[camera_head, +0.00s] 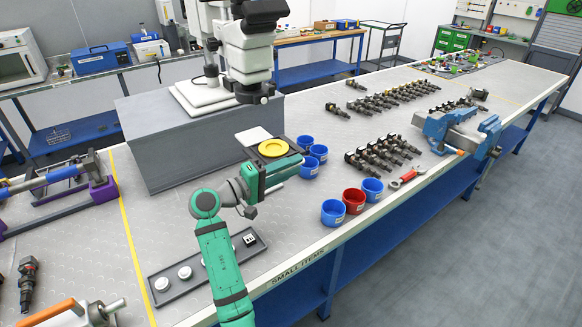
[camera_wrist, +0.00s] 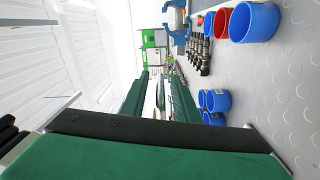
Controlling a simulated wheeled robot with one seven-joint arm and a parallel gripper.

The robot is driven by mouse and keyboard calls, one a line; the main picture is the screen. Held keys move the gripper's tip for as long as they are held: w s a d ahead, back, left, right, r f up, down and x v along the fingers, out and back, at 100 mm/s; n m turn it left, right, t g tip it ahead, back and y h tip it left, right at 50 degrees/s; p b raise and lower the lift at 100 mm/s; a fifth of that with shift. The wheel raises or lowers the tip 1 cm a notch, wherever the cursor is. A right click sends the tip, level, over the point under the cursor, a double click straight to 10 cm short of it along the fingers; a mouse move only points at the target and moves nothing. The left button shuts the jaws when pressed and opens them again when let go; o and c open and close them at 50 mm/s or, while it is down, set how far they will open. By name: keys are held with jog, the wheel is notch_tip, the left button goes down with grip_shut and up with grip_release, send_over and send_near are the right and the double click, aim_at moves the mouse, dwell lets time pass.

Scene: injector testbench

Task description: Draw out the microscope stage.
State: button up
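The microscope (camera_head: 247,50) stands on a grey box at the back of the bench. Its stage seems to be the dark plate with a round yellow disc (camera_head: 273,148), low at the box's right front side. A pale disc (camera_head: 253,136) lies just left of it. My gripper (camera_head: 297,163) is in front of the yellow disc, its fingers pointing right along the bench and overlapping the plate's front edge in the head view. In the wrist view its two green fingers (camera_wrist: 160,92) stand apart. A thin edge shows between them; I cannot tell whether it touches them.
Blue cups (camera_head: 308,166) stand just right of my gripper; a red cup (camera_head: 353,201) and more blue ones stand nearer the front edge. A dark tray with white round parts (camera_head: 184,272) lies front left. Injectors and a blue vise (camera_head: 455,130) are farther right.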

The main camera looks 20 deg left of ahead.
jog(key=v, duration=1.1)
jog(key=shift+w, duration=0.1)
